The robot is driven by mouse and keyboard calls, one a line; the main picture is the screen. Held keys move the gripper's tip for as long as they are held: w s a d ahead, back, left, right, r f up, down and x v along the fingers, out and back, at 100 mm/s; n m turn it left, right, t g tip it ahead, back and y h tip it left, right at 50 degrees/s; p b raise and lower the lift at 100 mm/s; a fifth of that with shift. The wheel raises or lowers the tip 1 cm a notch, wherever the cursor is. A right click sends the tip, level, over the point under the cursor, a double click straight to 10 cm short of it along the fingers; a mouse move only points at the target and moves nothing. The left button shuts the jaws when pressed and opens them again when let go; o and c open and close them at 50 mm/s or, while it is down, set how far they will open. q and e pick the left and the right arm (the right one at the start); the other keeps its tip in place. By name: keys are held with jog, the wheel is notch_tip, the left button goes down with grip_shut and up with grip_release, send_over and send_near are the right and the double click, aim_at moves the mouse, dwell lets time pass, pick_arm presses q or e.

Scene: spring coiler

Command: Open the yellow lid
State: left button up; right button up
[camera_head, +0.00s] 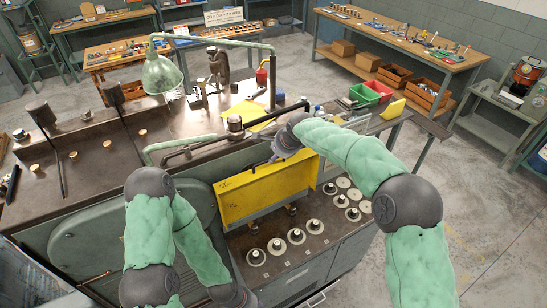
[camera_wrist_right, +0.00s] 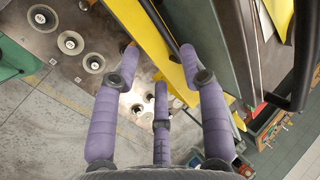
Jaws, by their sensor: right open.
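The yellow lid (camera_head: 265,192) is a long flat panel on the front of the machine, hanging steeply above the lower bench. My right gripper (camera_head: 273,158) is at the lid's upper edge, near its right part. In the right wrist view, the purple fingers of the right gripper (camera_wrist_right: 158,55) are spread open, with the yellow lid (camera_wrist_right: 135,18) running between and behind the fingertips. I cannot tell whether a finger touches the lid.
A dark bar (camera_head: 215,137) crosses just above the lid, close to my right gripper. Several round discs with knobs (camera_head: 296,237) sit on the lower bench. A green lamp (camera_head: 160,73) stands on the machine top. Red and green bins (camera_head: 364,94) are at the right.

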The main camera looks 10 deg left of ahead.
jog(key=shift+v, duration=1.2)
jog(key=s+d+f+n+g, duration=0.1)
jog(key=s+d+f, duration=0.35)
jog(key=f, duration=0.55)
jog(key=s+d+f+n+g, duration=0.15)
jog(key=s+d+f, duration=0.3)
jog(key=f, duration=0.45)
jog(key=s+d+f+n+g, duration=0.1)
jog(key=s+d+f+n, duration=0.3)
jog(key=f, duration=0.6)
jog(key=s+d+f+g, duration=0.1)
jog(key=s+d+f, duration=0.15)
jog(key=s, duration=0.65)
jog(key=s+d+f, duration=0.1)
jog(key=s+f, duration=0.3)
jog(key=s, duration=0.6)
jog(key=s+d+f+g, duration=0.1)
jog(key=s+f, duration=0.2)
jog(key=s, duration=0.6)
notch_tip(320, 180, down, 20)
jog(key=w+a+n+b, duration=0.1)
jog(key=w+n+b, duration=0.1)
jog(key=b, duration=1.9)
jog(key=shift+r, duration=0.2)
